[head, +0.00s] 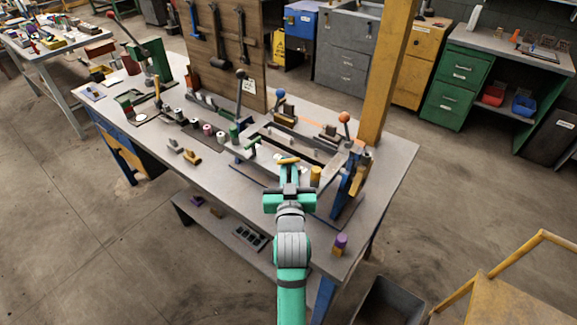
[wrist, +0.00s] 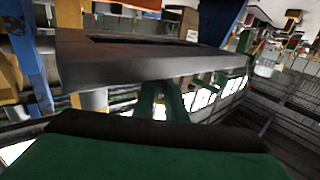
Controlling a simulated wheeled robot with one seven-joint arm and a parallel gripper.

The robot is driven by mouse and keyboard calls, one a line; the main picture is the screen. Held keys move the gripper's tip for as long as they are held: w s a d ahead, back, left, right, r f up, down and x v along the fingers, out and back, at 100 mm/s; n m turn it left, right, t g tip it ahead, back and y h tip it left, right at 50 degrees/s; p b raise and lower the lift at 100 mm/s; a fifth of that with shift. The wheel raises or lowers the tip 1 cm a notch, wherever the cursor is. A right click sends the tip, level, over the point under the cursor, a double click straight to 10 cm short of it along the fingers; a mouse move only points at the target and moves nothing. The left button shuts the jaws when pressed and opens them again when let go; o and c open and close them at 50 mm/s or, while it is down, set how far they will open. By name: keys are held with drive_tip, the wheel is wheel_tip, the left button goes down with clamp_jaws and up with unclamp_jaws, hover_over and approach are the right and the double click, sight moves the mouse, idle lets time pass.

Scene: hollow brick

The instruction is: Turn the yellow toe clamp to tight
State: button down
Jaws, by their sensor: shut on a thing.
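The yellow toe clamp (head: 288,160) shows in the head view as a small yellow bar at the near edge of the steel frame fixture (head: 300,143) on the workbench. My gripper (head: 289,168) reaches it from the near side, and its jaws are shut at the yellow bar. The jaws hide part of the clamp, so its exact angle is hard to read. In the wrist view, my green gripper fingers (wrist: 162,100) run under a grey steel slab (wrist: 150,62). The yellow clamp cannot be made out there.
A yellow cylinder (head: 316,176) stands right of my gripper. Upright levers with an orange knob (head: 344,117) and a blue knob (head: 280,93) rise around the fixture. A purple-topped piece (head: 340,242) sits near the bench's front corner.

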drive_tip(key=shift+f+n+y, duration=0.1)
drive_tip(key=shift+n+y, duration=0.3)
drive_tip(key=shift+y, duration=0.2)
drive_tip(key=c, duration=1.8)
unclamp_jaws()
drive_tip(key=shift+s+a, duration=0.1)
drive_tip(key=s, duration=0.3)
drive_tip(key=s+d, duration=0.1)
drive_tip(key=s, duration=0.6)
drive_tip(key=shift+s+d, duration=0.15)
drive_tip(key=shift+s, duration=0.1)
